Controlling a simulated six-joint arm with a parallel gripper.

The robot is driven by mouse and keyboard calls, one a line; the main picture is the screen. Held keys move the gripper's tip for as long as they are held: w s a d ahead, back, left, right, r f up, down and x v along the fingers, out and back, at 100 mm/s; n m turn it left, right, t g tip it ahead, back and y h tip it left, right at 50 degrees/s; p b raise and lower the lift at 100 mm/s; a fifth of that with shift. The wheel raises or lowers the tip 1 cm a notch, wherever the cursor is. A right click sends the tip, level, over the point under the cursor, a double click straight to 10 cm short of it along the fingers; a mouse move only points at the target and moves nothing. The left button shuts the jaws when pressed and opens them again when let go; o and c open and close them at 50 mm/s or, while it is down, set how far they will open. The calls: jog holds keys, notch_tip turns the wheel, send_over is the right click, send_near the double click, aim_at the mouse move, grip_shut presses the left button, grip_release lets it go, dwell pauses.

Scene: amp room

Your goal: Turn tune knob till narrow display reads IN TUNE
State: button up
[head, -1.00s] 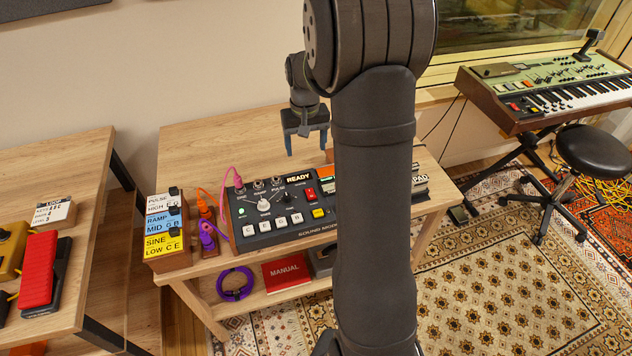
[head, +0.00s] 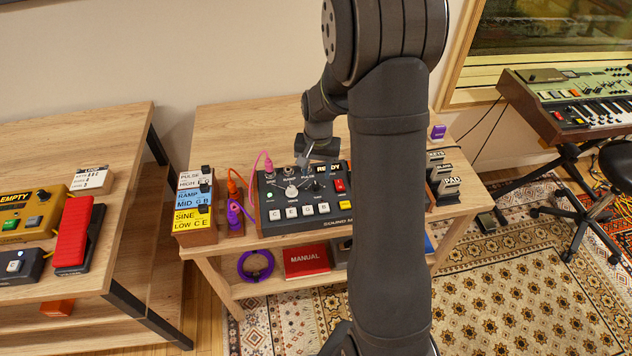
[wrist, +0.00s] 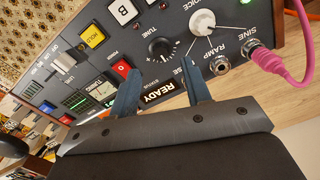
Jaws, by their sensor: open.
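The black tune knob (wrist: 161,48) with a white pointer mark sits on the dark sound module (head: 300,228), beside the white voice knob (wrist: 203,21). In the wrist view my gripper (wrist: 157,72) is open and empty, its two blue fingers apart with the tips toward the tune knob. No contact with the knob shows. Between the fingers, the narrow display (wrist: 159,89) marked STATUS reads READY. In the head view my gripper (head: 308,157) is low over the back of the module. A small tuning screen (wrist: 76,100) shows green marks, too small to read.
A pink cable (wrist: 281,66) is plugged into the SINE jack beside the voice knob. A yellow HOLD button (wrist: 93,37) and a red power button (wrist: 121,69) lie near the tune knob. Orange and purple plugs (head: 235,212) stand left of the module. My arm hides the module's right side.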

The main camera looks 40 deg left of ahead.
aim_at(316, 185)
notch_tip(316, 185, down, 6)
jog(key=shift+a+r, duration=0.1)
grip_shut()
dwell(0.4)
jog(key=shift+n, duration=3.1)
grip_release()
